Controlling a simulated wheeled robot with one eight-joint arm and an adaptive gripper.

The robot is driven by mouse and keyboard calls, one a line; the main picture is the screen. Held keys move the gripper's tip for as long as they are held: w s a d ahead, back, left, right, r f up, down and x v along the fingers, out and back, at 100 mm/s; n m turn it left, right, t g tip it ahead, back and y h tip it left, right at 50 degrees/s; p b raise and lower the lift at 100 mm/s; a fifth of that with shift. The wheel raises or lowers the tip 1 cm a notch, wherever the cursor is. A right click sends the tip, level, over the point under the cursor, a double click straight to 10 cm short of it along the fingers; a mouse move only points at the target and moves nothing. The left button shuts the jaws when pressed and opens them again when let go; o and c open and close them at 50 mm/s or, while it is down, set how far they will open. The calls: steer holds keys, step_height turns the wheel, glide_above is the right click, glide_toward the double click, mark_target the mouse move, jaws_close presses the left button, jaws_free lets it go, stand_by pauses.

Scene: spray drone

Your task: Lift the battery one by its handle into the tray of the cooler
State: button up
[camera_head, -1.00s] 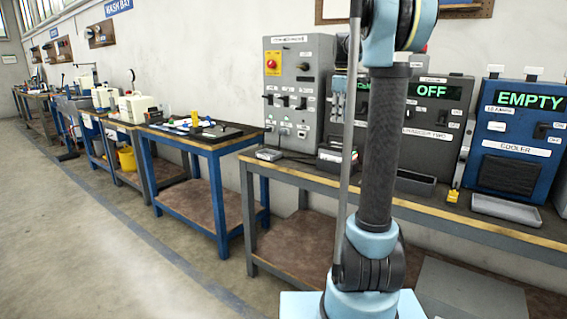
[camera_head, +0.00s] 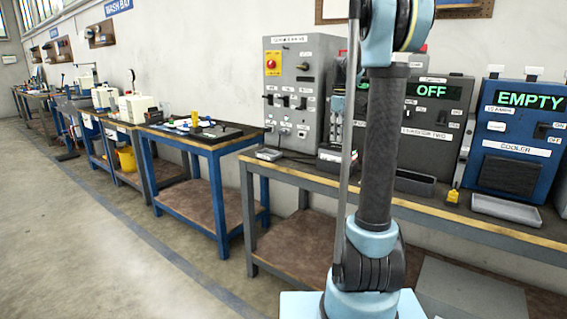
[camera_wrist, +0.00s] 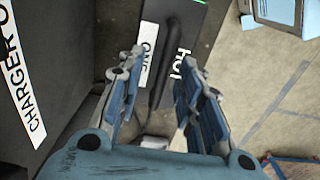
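In the wrist view, battery one (camera_wrist: 210,18) is a dark box with white "ONE" and "HOT" labels and a green edge. Its black handle (camera_wrist: 172,45) runs between the two blue fingers of my gripper (camera_wrist: 161,64). The fingers are apart; I cannot tell whether they touch the handle. In the head view, my arm hides most of the battery and gripper. The blue cooler (camera_head: 512,165) stands at the right with its display reading "EMPTY". Its shallow grey tray (camera_head: 506,211) lies in front of it on the bench and looks empty.
Charger one (camera_wrist: 25,75) stands close on the left in the wrist view. In the head view, charger two (camera_head: 436,130) reads "OFF", with another grey tray (camera_head: 415,182) before it.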

jaws_close()
steer(key=shift+r, duration=0.1)
step_height(320, 180, up, 20)
stand_by(3.4)
